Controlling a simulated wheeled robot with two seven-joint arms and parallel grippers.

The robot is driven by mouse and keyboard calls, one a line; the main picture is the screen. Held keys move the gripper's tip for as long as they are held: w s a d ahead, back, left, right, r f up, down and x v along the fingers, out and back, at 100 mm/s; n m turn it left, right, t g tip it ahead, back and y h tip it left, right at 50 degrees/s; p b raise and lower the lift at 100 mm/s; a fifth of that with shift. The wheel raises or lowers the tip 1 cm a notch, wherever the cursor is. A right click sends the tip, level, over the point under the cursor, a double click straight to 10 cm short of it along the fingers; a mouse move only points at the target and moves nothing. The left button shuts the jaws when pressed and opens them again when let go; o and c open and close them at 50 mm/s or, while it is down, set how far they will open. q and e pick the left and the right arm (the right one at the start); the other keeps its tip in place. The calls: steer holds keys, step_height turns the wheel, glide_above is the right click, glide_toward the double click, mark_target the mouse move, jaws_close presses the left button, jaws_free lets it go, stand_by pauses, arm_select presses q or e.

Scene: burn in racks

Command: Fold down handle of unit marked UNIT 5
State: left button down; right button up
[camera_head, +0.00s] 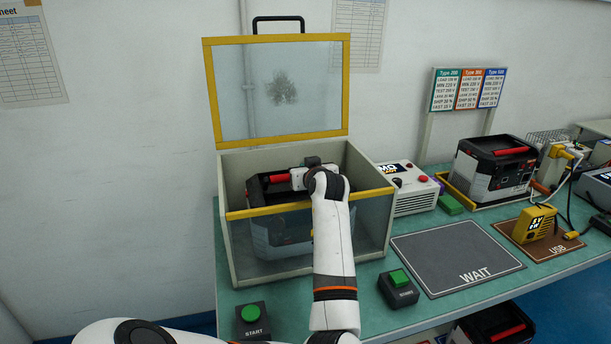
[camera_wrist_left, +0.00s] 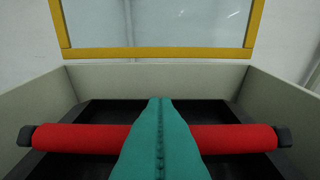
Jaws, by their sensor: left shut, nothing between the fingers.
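A dark unit (camera_head: 262,190) with a red handle (camera_head: 279,178) sits inside the yellow-framed test box (camera_head: 231,213), whose lid (camera_head: 275,92) stands open. Its marking cannot be read here. In the left wrist view the red handle (camera_wrist_left: 75,138) runs across between two black end pieces. My left gripper (camera_wrist_left: 160,103) has its green fingers shut and empty, crossing in front of the handle's middle. Whether they touch it, and how far the handle is raised, I cannot tell. In the head view my wrist hides the fingers and part of the handle. My right gripper is out of view.
Another dark unit (camera_head: 494,170) with a red handle stands on a yellow tray at the right. A white box (camera_head: 408,188) with a red button is beside the test box. The START button (camera_head: 252,314) and another green button (camera_head: 399,279) are in front. The WAIT mat (camera_head: 455,255) is empty.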

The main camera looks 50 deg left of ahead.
arm_select(q)
steer(key=shift+d+f, duration=0.2)
steer(key=shift+f, duration=0.05)
steer(key=shift+s+d+b, duration=0.1)
steer(key=shift+b, duration=0.25)
steer(key=shift+d+f, duration=0.1)
steer(key=shift+f, duration=0.05)
steer(key=shift+s, duration=0.1)
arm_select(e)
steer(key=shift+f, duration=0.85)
arm_select(q)
steer(key=shift+d, duration=0.15)
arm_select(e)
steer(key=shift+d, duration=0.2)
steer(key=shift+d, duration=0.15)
